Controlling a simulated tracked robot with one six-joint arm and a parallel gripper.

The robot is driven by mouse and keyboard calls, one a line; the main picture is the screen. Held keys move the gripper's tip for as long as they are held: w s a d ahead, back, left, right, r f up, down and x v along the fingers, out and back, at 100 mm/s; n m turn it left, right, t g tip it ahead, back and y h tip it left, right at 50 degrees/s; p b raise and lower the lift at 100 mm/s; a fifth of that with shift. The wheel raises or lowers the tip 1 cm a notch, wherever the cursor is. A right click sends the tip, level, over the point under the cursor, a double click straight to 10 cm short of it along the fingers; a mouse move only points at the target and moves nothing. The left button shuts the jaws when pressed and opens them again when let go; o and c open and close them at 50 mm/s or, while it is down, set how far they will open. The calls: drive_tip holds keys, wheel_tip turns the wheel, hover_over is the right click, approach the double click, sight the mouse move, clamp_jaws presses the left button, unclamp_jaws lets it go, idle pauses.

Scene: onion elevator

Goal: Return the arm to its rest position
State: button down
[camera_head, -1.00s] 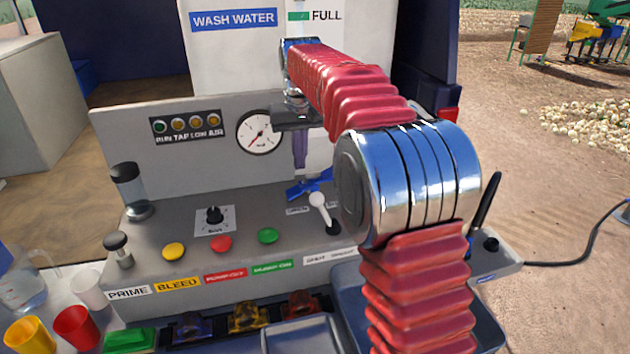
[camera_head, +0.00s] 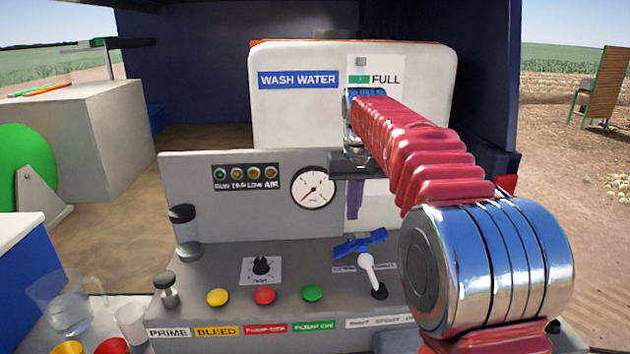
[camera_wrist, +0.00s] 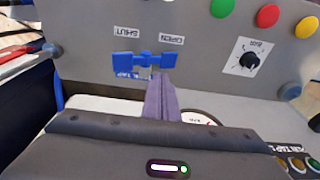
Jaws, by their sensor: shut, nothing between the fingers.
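My gripper (camera_head: 354,212) hangs in front of the grey panel, its narrow purple fingers pointing down and shut with nothing between them. In the wrist view the closed fingers (camera_wrist: 161,97) show as one purple strip. A blue valve handle (camera_head: 360,243) lies just below the fingertips in the head view. In the wrist view the handle (camera_wrist: 145,60) sits just beyond them, between the SHUT and OPEN labels. I cannot tell whether the tips touch it. My red-sleeved arm reaches forward on the right and hides part of the panel's right side.
A white lever (camera_head: 367,268) stands close to the blue handle. Yellow (camera_head: 217,297), red (camera_head: 264,296) and green (camera_head: 312,293) buttons and a knob (camera_head: 261,266) are left of it. A gauge (camera_head: 313,188) and a white wash water tank (camera_head: 276,110) are behind. A clear jug (camera_head: 68,312) stands at lower left.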

drive_tip(key=s+r+t, duration=0.2)
drive_tip(key=s, duration=1.7)
drive_tip(key=s+f+t, duration=0.1)
drive_tip(key=s+f, duration=0.4)
drive_tip(key=s, duration=0.3)
drive_tip(key=s+f, duration=0.5)
drive_tip(key=s, duration=0.3)
drive_tip(key=shift+s+d+t, duration=0.25)
drive_tip(key=shift+s+t, duration=0.1)
drive_tip(key=shift+t, duration=0.05)
